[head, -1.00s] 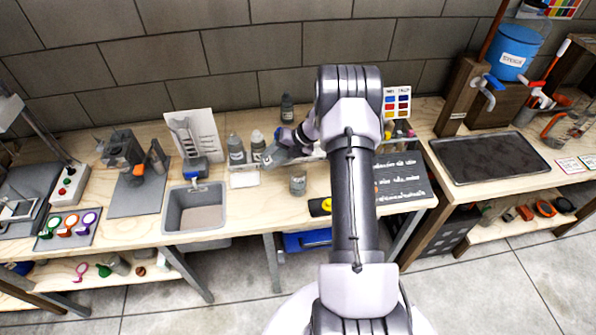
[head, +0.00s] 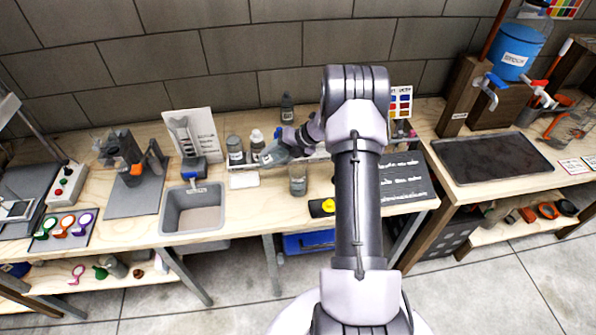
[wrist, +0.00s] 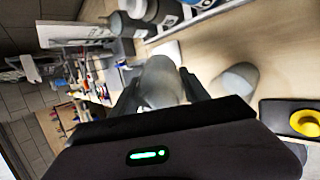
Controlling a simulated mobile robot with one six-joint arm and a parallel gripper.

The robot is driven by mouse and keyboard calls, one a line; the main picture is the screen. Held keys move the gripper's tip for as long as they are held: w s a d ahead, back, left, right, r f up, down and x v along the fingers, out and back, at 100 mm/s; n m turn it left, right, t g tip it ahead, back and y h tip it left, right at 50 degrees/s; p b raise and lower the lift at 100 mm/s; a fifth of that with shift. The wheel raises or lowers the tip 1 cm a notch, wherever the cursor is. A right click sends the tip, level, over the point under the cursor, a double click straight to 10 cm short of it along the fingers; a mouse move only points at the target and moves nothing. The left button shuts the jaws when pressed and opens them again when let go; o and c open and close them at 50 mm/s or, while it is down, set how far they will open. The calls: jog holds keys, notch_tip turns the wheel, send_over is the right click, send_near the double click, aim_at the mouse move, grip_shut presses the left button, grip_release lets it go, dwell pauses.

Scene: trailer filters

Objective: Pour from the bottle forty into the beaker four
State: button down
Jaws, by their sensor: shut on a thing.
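My gripper (head: 287,143) is shut on a grey bottle (head: 271,154), held tilted above the bench with its mouth end toward the left. The held bottle also shows between the fingers in the wrist view (wrist: 161,82). Its label is too small to read. A grey-looking beaker (head: 298,181) stands upright on the bench, below and to the right of the bottle in the head view. In the wrist view the beaker (wrist: 237,80) lies right of the bottle, apart from it. No stream of liquid is visible.
Two bottles (head: 235,151) stand in a white rack left of the gripper, and a dark bottle (head: 287,107) stands behind. A sink (head: 193,208) is to the left. A yellow-and-black round object (head: 321,207) and a dark written board (head: 402,180) lie right of the beaker.

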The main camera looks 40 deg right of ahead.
jog(key=shift+r+b, duration=0.15)
jog(key=shift+b, duration=0.45)
jog(key=shift+w+f+t+y+b, duration=0.15)
jog(key=shift+t+y+b, duration=0.3)
jog(key=shift+b, duration=0.85)
jog(key=shift+f+t+y+b, duration=0.25)
jog(key=shift+t+b, duration=0.3)
jog(key=shift+b, duration=0.7)
jog(key=shift+a+r+t+y+b, duration=0.1)
jog(key=shift+r+t+y+b, duration=0.4)
jog(key=shift+b, duration=0.35)
dwell(0.3)
jog(key=shift+f+t+y+b, duration=0.25)
jog(key=shift+t+y+b, duration=0.15)
jog(key=shift+t+b, duration=0.75)
dwell(0.7)
jog(key=shift+s+r+t+y+b, duration=0.25)
jog(key=shift+r+y+b, duration=0.15)
jog(key=shift+b, duration=0.4)
dwell(1.0)
